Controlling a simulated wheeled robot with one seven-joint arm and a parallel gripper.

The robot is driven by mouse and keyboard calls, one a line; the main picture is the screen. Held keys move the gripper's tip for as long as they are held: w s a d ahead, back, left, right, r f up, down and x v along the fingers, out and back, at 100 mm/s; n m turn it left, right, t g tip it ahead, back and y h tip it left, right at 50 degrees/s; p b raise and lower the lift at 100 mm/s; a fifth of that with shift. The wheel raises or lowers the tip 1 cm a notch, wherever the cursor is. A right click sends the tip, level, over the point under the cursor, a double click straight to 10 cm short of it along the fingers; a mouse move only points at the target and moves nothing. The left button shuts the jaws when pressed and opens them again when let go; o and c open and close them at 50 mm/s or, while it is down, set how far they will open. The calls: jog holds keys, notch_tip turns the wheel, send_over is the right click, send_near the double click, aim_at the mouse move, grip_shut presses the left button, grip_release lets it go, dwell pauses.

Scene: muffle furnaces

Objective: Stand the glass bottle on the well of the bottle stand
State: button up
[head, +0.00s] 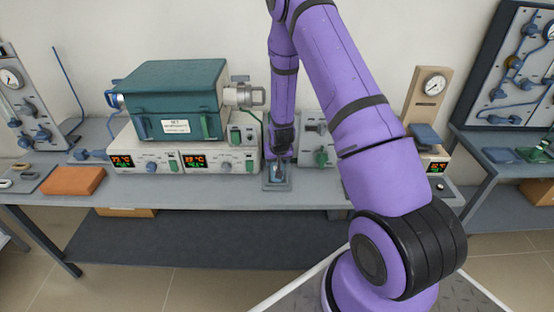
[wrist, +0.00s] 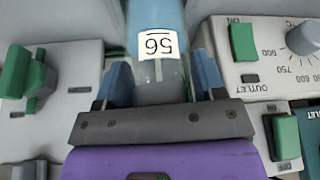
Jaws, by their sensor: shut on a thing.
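The glass bottle (wrist: 160,88) shows in the wrist view, clear at its near end and blue farther off, with a white label reading 56 upside down. My gripper (wrist: 161,72) is shut on it, with one blue finger on each side. In the head view my gripper (head: 279,160) points down at the bench, over the grey bottle stand (head: 277,187). The bottle is small and mostly hidden there by my gripper. I cannot tell whether its base touches the stand's well, which is covered.
Left of the stand are control boxes with lit displays (head: 194,162) and a teal furnace (head: 172,98) on top. A grey box with green switches (head: 318,140) stands close on the right. An orange block (head: 73,181) lies at the bench's left. The bench front (head: 215,193) is clear.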

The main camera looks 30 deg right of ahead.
jog(key=o, duration=1.2)
jog(key=shift+r, duration=0.1)
jog(key=v, duration=1)
jog(key=shift+s+r, duration=0.2)
jog(key=shift+r, duration=0.05)
jog(key=shift+a, duration=0.1)
